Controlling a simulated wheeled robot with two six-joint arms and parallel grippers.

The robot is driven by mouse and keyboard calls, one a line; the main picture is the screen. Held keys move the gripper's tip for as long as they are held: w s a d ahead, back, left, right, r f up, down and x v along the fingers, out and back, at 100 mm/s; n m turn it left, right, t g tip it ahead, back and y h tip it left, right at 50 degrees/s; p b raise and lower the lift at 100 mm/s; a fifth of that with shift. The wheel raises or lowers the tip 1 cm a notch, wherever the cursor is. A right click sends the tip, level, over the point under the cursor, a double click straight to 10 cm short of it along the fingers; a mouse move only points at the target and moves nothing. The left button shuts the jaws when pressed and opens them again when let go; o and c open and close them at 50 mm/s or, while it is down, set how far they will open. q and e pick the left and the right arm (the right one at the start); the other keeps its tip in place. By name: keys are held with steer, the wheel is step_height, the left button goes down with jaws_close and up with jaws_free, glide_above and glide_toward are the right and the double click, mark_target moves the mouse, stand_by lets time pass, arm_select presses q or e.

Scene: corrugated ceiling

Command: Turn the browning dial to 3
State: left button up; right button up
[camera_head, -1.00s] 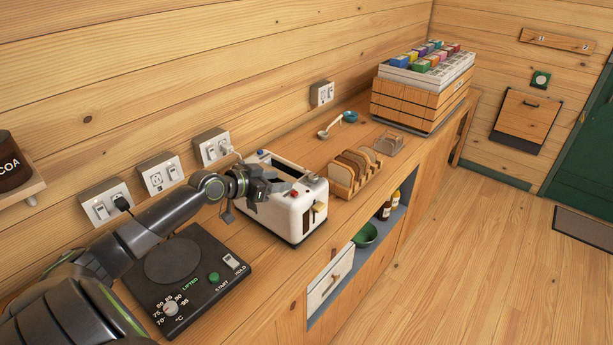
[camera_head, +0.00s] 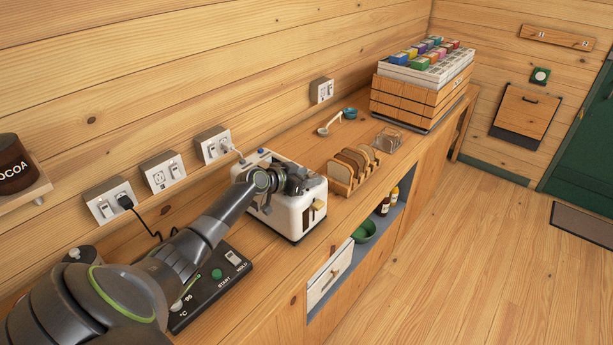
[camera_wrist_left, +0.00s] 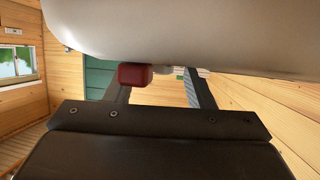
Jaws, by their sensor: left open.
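The white toaster (camera_head: 290,222) stands on the counter, with a cream lever (camera_head: 318,204) on its near end and a blue knob (camera_head: 261,152) at its far left corner. My left gripper (camera_head: 302,182) is over the toaster's top near the lever end, hiding part of it. In the left wrist view, its two fingers (camera_wrist_left: 160,76) are apart, with nothing held between them. A pale curved surface (camera_wrist_left: 190,35) fills the top there, and a red block (camera_wrist_left: 135,74) overlaps the left finger. I cannot make out a browning dial or its numbers. My right gripper is not in view.
A toast rack (camera_head: 352,170) with bread slices stands right of the toaster. A black hot plate (camera_head: 215,285) lies partly under my left arm. Wall outlets (camera_head: 212,145) are behind.

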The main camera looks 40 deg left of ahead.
arm_select(q)
steer(key=shift+c, duration=0.2)
steer(key=c, duration=0.9)
steer(key=shift+c, duration=0.2)
